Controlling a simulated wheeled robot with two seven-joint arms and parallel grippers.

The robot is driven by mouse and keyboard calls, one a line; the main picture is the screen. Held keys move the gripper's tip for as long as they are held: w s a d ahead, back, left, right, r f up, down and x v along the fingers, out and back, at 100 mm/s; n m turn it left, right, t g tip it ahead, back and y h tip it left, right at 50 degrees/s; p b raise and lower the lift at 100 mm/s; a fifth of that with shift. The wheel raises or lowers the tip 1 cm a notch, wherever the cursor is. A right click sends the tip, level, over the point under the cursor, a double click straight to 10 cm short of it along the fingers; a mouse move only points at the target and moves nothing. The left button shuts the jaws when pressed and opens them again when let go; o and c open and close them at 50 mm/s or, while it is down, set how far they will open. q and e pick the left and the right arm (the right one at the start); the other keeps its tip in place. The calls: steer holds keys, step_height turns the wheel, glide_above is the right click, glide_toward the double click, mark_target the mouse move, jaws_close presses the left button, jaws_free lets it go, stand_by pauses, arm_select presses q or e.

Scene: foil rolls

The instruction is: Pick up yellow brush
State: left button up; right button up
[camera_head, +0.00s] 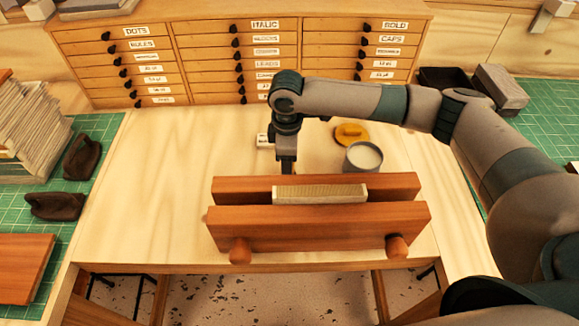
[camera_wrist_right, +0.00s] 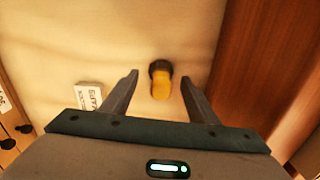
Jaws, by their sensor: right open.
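The yellow brush (camera_wrist_right: 161,88) shows in the right wrist view as a short yellow piece with a dark end. It lies between the two fingertips in the picture, on or above the pale tabletop, and I cannot tell its depth. My right gripper (camera_wrist_right: 160,76) is open, with a finger on each side of the brush and a visible gap to both. In the head view my right gripper (camera_head: 287,166) points down just behind the wooden press, and the brush is hidden there. My left gripper is not in view.
The wooden press (camera_head: 320,230) with a pale block (camera_head: 320,194) stands in front of the gripper. A cup (camera_head: 363,157), a yellow disc (camera_head: 351,133) and a small white labelled box (camera_wrist_right: 88,96) are nearby. Drawers (camera_head: 230,60) line the back.

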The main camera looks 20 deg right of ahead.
steer(key=shift+f, duration=0.9)
steer(key=c, duration=1.1)
steer(key=shift+c, duration=0.2)
steer(key=shift+r, duration=0.15)
steer(key=shift+r+b, duration=0.4)
steer(key=shift+r, duration=0.2)
step_height(320, 180, up, 2)
steer(key=shift+r+b, duration=0.2)
steer(key=shift+b, duration=0.55)
steer(key=s+d+r+b, duration=0.3)
steer(key=s+d+r, duration=0.3)
steer(key=d, duration=0.4)
steer(key=shift+r+b, duration=0.4)
steer(key=shift+r, duration=0.2)
steer(key=shift+s+a, duration=0.1)
